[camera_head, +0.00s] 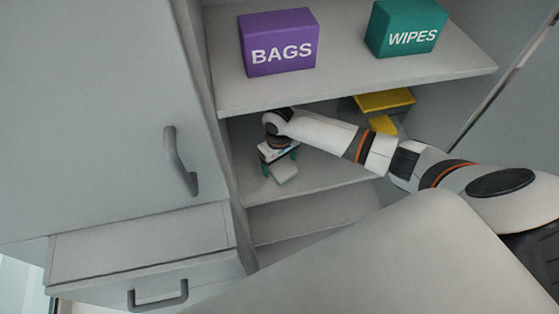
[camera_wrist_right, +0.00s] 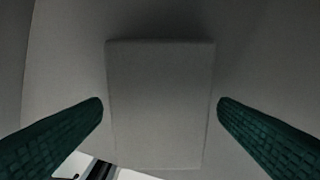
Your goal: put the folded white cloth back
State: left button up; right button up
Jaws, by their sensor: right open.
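The folded white cloth (camera_head: 284,171) lies on the middle shelf of the open cabinet, toward its left side. My right gripper (camera_head: 281,170) is at the cloth, with its arm reaching in from the right. In the right wrist view the cloth (camera_wrist_right: 160,105) is a pale rectangle between the two green fingers of the right gripper (camera_wrist_right: 160,110). The fingers are open, one on each side, with a narrow gap to the cloth on each side. My left gripper is not in view.
The shelf above holds a purple BAGS box (camera_head: 279,42) and a teal WIPES box (camera_head: 405,28). Yellow items (camera_head: 384,101) sit at the right of the middle shelf, partly behind my arm. A grey door (camera_head: 100,110) and a drawer (camera_head: 150,260) are at the left.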

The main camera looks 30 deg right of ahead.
aim_at(280, 164)
jog(key=shift+r, duration=0.1)
notch_tip(280, 164, up, 8)
jog(key=shift+f+b, duration=0.2)
jog(key=shift+b, duration=0.45)
